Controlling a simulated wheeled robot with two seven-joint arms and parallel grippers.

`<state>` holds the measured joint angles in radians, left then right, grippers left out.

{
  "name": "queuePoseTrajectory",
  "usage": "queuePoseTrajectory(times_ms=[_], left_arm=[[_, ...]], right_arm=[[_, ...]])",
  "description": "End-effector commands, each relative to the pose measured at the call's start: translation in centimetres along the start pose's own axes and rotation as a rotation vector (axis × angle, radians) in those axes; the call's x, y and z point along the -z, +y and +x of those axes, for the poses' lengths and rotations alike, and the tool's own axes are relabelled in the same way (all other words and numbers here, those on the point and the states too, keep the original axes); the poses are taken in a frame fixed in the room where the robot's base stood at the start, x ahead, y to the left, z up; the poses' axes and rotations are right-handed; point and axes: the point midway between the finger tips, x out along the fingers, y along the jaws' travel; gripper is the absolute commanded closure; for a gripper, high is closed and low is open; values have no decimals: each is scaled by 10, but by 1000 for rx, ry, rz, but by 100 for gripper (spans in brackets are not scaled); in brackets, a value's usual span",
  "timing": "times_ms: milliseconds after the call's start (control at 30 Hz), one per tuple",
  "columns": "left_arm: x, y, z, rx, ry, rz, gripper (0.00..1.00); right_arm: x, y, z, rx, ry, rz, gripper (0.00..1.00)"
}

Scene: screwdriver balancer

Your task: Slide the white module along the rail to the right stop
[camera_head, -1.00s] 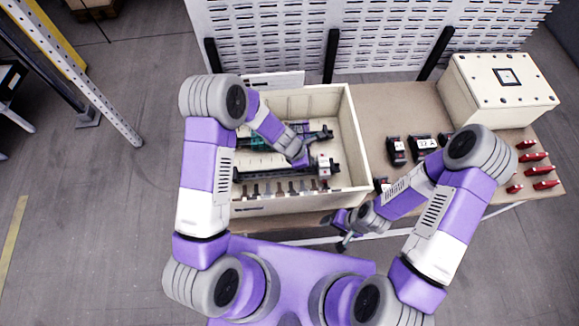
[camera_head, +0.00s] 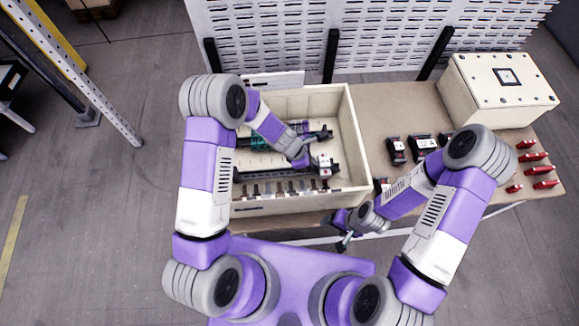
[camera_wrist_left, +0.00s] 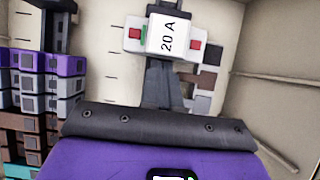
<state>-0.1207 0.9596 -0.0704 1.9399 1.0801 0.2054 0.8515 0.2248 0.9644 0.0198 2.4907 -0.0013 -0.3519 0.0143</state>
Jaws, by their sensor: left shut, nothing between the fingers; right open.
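The white module (camera_head: 325,163) sits near the right end of the lower dark rail (camera_head: 262,171), inside the cream box. In the left wrist view the white module (camera_wrist_left: 168,36) shows a "20 A" label, with red and green marks on its sides. My left gripper (camera_head: 304,162) is shut and empty, just left of the module. In the wrist view its dark fingers (camera_wrist_left: 163,80) point at the module's near side; whether they touch it I cannot tell. The right stop is not clearly distinguishable. My right gripper (camera_head: 345,242) is open and empty, in front of the table's edge.
The cream box (camera_head: 358,140) has raised walls around the rails. Dark modules (camera_head: 397,150) stand right of it on the table (camera_head: 385,105). A lidded cream box (camera_head: 500,88) and several red parts (camera_head: 533,157) are farther right. A slotted panel stands behind.

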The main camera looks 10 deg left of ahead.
Motion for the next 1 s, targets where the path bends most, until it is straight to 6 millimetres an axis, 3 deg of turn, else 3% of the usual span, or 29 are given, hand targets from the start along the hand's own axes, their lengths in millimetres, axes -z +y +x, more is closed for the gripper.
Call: queuePoseTrajectory(times_ms=[1000], left_arm=[[16,0,-8,-1,2,-2,100]], right_arm=[[0,2,4,0,0,0,28]])
